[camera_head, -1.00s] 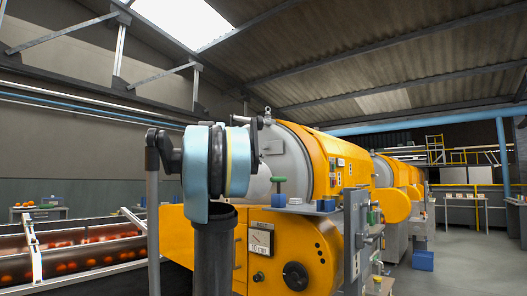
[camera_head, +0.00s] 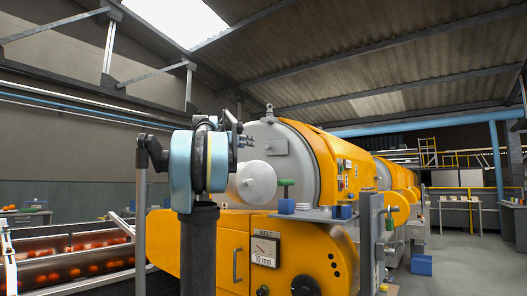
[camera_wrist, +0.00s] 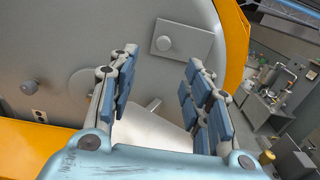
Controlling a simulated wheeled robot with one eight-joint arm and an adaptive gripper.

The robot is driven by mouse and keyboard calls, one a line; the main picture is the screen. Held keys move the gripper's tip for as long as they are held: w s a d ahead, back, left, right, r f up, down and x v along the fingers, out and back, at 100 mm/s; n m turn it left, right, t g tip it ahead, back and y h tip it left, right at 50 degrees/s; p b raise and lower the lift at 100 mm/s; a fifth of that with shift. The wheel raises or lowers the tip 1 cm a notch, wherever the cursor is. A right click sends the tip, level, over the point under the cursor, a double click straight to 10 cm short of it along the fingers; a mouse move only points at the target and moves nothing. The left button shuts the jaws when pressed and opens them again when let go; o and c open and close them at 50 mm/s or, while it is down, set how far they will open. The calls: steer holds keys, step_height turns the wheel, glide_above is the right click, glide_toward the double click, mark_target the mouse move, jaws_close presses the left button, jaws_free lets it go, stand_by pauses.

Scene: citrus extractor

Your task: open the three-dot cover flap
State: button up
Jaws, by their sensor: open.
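My gripper (camera_head: 243,139) is open and empty in front of the grey end face of the orange machine (camera_head: 275,135). In the wrist view, the gripper's two padded fingers (camera_wrist: 160,95) stand apart before that face. Beyond them is a rectangular plate with a round knob (camera_wrist: 182,40). A round disc (camera_wrist: 82,82) is partly hidden behind the left finger, with a knob (camera_wrist: 30,87) left of it. A small label with two visible dots (camera_wrist: 39,115) sits low left. I cannot tell which piece is the three-dot flap. Three black dots (camera_head: 333,265) show on the lower orange panel.
A round grey cover (camera_head: 257,182) stands out from the end face. A shelf with a green-topped item (camera_head: 286,185) and blue blocks (camera_head: 342,212) juts out at right. A roller conveyor with oranges (camera_head: 70,260) lies left. Floor is clear at far right.

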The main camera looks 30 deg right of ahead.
mark_target(265, 146)
steer(key=x, duration=1.6)
steer(key=shift+s+d, duration=0.15)
steer(key=shift+d, duration=0.25)
jaws_close()
